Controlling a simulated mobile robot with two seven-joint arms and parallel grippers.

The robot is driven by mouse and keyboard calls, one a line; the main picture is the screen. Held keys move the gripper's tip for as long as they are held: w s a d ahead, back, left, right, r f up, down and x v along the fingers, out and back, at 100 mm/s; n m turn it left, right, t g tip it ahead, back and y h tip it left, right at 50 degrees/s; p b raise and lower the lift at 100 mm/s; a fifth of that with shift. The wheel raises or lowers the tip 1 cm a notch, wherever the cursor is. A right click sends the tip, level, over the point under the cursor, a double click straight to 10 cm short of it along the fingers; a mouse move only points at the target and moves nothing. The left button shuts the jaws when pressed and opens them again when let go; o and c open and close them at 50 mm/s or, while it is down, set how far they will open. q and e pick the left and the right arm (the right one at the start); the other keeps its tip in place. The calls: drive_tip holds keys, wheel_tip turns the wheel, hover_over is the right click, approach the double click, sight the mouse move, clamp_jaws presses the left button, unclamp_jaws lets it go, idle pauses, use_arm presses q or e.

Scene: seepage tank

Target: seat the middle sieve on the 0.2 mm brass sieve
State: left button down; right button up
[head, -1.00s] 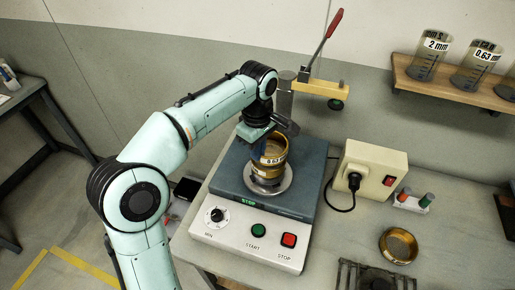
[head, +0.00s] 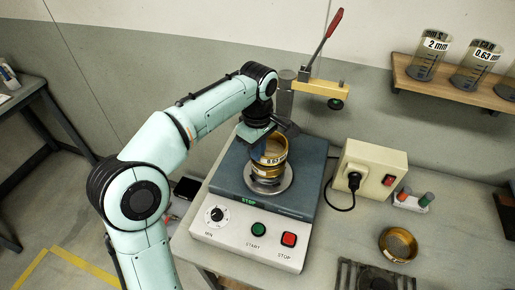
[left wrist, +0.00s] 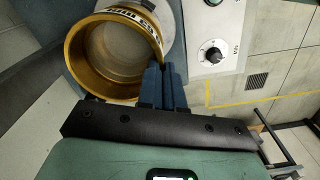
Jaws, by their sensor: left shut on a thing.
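The middle sieve (head: 271,148), a brass ring with a white label that seems to read 0.63, stands over the shaker plate. My left gripper (head: 258,152) is shut on its wall from the left. In the left wrist view the blue fingers (left wrist: 160,80) pinch the rim of this sieve (left wrist: 75,50), and its mesh shows inside. Below it, a lower brass sieve (head: 267,181) rests on the round plate (head: 286,185); its label is not readable. The two rings overlap in the head view, and I cannot tell whether they touch. My right gripper is not in view.
The shaker (head: 240,217) has a dial, green and red buttons and a lit STOP display. A clamp with a red lever (head: 325,38) stands behind. A socket box (head: 370,168) is to the right. Another brass ring (head: 398,244) lies on the bench at right.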

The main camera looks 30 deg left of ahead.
use_arm(q)
drive_tip(key=shift+f+b, duration=0.4)
drive_tip(key=shift+f, duration=0.5)
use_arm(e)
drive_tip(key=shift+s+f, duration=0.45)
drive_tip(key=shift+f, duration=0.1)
use_arm(q)
drive_tip(key=c, duration=1.2)
unclamp_jaws()
wheel_tip(320, 180, up, 12)
drive_tip(key=p, duration=0.3)
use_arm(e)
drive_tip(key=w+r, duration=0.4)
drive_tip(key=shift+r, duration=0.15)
